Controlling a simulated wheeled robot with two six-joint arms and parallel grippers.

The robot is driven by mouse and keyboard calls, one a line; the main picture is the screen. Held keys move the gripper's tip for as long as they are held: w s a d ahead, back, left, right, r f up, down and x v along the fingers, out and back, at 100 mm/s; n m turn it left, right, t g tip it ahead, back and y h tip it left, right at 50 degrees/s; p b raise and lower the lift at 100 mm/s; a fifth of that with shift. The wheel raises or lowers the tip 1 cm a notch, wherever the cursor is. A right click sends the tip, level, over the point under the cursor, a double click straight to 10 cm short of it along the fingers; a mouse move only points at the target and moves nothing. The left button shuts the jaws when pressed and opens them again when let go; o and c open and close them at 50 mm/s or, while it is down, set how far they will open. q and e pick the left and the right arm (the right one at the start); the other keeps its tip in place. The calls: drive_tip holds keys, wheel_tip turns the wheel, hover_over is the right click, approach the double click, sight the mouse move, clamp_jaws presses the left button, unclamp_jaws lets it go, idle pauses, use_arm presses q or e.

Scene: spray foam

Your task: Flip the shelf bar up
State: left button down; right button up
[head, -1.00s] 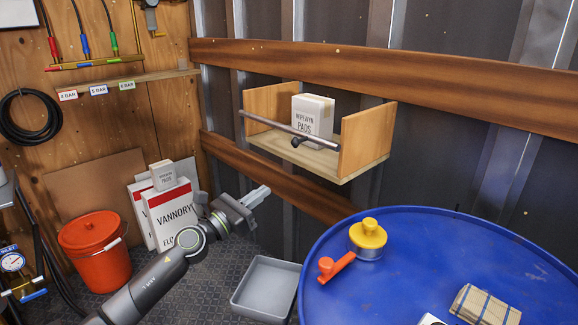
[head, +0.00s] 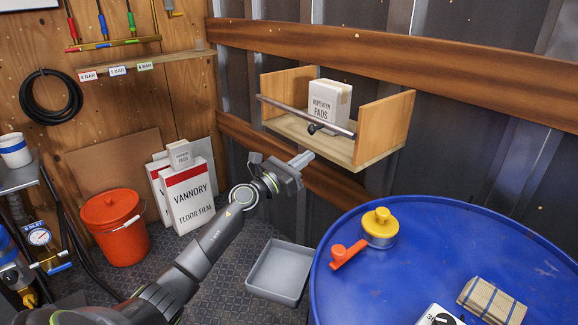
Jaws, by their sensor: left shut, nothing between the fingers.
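The shelf bar (head: 285,108) is a grey rod across the open front of a small wooden shelf box (head: 383,128) on the wall. A dark knob (head: 316,127) sits near the bar's middle. A white box of pads (head: 327,98) stands in the shelf behind the bar. My left gripper (head: 304,158) is shut and empty, just below the shelf's left part, its fingers pointing up and to the right. It appears apart from the bar. My right gripper is not in view.
A blue drum (head: 440,240) at the right carries a yellow-lidded can (head: 380,224), an orange-handled thing (head: 345,252) and a slatted bundle (head: 490,300). A grey tray (head: 279,272) lies below my gripper. An orange bucket (head: 113,226) and floor film boxes (head: 190,197) stand left.

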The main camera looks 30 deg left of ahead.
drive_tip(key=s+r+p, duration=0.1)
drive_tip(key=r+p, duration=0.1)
drive_tip(key=p, duration=0.1)
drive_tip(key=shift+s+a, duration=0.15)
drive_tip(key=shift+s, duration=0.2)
